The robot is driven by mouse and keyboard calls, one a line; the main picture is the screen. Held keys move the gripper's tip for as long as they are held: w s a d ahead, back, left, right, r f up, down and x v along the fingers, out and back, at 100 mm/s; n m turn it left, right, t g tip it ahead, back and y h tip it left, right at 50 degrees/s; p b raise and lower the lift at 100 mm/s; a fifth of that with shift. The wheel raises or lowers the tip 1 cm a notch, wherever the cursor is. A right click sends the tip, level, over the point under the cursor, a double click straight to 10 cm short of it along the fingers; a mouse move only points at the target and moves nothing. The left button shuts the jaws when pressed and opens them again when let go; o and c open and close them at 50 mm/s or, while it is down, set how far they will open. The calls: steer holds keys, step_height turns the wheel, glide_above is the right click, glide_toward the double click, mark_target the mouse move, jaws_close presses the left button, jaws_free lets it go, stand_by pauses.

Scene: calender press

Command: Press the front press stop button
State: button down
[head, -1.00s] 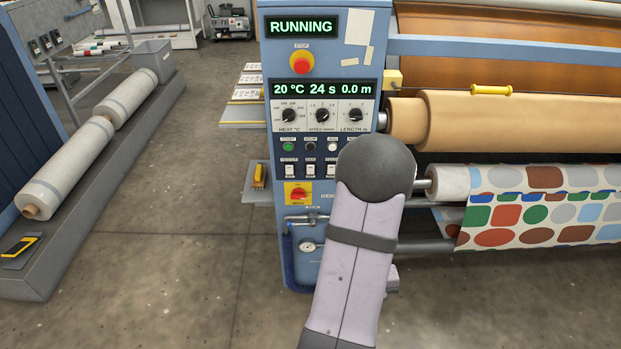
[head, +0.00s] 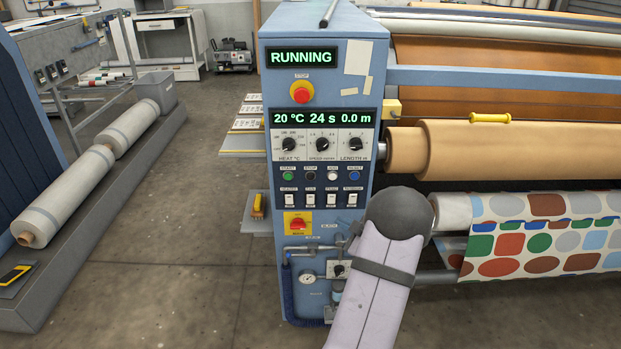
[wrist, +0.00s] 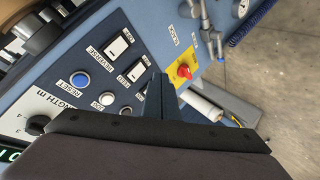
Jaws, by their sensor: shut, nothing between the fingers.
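The press control panel (head: 315,190) shows RUNNING on its display. A red mushroom button (head: 302,93) labelled STOP sits on a yellow ring below that display. Lower, in the row of small buttons, a black button (head: 310,176) sits between a green one (head: 288,176) and a white one (head: 332,176). My gripper (wrist: 158,80) is shut and empty in the wrist view, its fingers seen over the panel near the rocker switches. In the head view my arm's dark rounded joint hides it. The wrist view shows the blue RESET button (wrist: 80,79); the red mushroom button is outside it.
A red rotary switch on a yellow plate (head: 298,223) is below the rocker switches (head: 332,199). Pipes and a gauge (head: 307,277) are lower. A tan roller (head: 510,148) and patterned fabric (head: 540,235) lie right of the panel.

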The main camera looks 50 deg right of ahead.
steer(key=w+a+r+n+t+y, duration=0.3)
steer(key=a+r+n+t+y, duration=0.1)
steer(key=a+r, duration=0.3)
steer(key=shift+w+a+r+n+t+y, duration=0.3)
steer(key=shift+a+r+n+t+y, duration=0.15)
steer(key=shift+r+n, duration=0.4)
steer(key=shift+w+d+r, duration=0.1)
steer(key=shift+d, duration=0.1)
steer(key=shift+w+d+b, duration=0.6)
steer(key=shift+w+d, duration=2.4)
steer(key=shift+w, duration=0.05)
steer(key=shift+w+d, duration=0.55)
steer(key=shift+d, duration=0.05)
steer(key=shift+s+a, duration=0.1)
stand_by(0.6)
steer(key=shift+s+a, duration=0.45)
steer(key=shift+s, duration=0.05)
steer(key=shift+s+a, duration=1.75)
steer(key=shift+a, duration=0.05)
